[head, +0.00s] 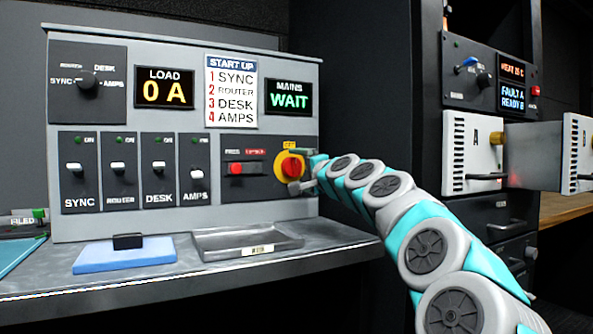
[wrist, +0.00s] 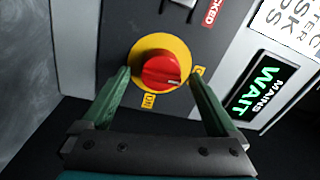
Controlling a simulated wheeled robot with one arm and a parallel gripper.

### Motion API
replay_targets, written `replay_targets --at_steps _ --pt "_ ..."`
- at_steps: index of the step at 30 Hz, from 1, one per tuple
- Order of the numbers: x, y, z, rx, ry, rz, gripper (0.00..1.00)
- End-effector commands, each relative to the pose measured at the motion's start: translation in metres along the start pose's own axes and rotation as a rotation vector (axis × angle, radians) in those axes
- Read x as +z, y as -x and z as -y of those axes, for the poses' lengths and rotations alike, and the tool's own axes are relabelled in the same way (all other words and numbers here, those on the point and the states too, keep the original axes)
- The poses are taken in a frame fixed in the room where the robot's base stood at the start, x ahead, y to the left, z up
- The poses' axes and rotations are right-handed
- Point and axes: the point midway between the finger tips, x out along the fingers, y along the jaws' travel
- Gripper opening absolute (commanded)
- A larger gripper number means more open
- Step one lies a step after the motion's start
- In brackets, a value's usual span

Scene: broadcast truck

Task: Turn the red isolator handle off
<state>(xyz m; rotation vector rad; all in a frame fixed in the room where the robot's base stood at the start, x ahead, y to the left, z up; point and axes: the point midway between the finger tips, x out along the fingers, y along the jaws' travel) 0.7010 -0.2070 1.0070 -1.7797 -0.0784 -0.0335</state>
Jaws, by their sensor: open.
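The red isolator handle (head: 291,165) is a round knob on a yellow disc at the right end of the grey control panel. In the wrist view the red handle (wrist: 160,70) sits in the middle of its yellow disc (wrist: 138,57), with a small pale mark near its lower right edge. One yellow label (wrist: 149,100) lies below it; another (wrist: 199,70) is partly hidden by the right finger. My gripper (wrist: 159,76) is open, its green fingers either side of the handle. Contact cannot be told. In the head view my gripper (head: 296,170) reaches the knob from the right.
A red push switch (head: 237,168) sits left of the isolator. The MAINS display (head: 289,97) reads WAIT; the LOAD display (head: 165,93) reads 0 A. A metal tray (head: 215,241) and blue pad (head: 110,257) lie on the shelf below. White rack units (head: 473,150) stand at right.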

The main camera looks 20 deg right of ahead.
Motion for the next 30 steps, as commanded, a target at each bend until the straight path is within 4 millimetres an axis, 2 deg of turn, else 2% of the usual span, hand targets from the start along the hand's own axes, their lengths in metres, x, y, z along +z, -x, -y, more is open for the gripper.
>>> replay_targets --at_steps 16,30 --pt "0.000 0.064 -0.001 0.002 0.000 0.002 0.95" --pt "0.002 0.068 -0.002 0.003 0.000 0.003 0.95"
